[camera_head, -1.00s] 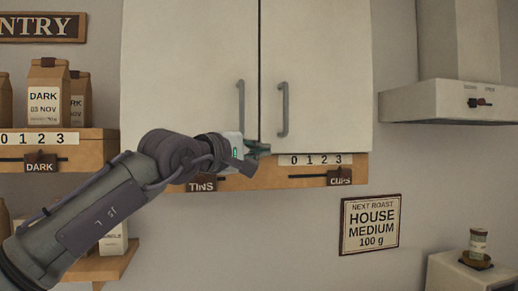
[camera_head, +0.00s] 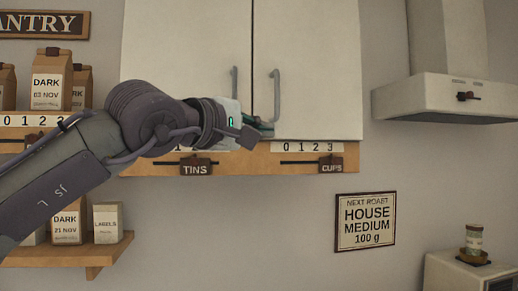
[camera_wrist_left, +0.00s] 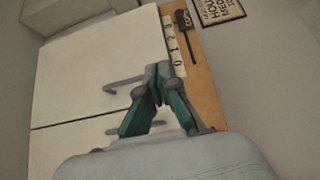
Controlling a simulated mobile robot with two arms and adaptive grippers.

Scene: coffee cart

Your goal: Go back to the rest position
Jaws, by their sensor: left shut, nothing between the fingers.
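My left gripper (camera_head: 262,130) is in front of the lower edge of the white wall cabinet (camera_head: 307,60), just below the two door handles. Its fingers are shut and empty, and they also show in the left wrist view (camera_wrist_left: 157,85). The left cabinet handle (camera_head: 234,82) and the right handle (camera_head: 275,92) are upright, and both doors are closed. In the left wrist view one handle (camera_wrist_left: 122,83) shows just beyond the fingers; I cannot tell whether they touch. My right gripper is in neither view.
A wooden rail with TINS (camera_head: 196,167) and CUPS (camera_head: 330,164) sliders runs under the cabinet. Shelves with paper bags (camera_head: 52,80) are at left. A range hood (camera_head: 445,97) and a jar on a scale (camera_head: 474,242) are at right.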

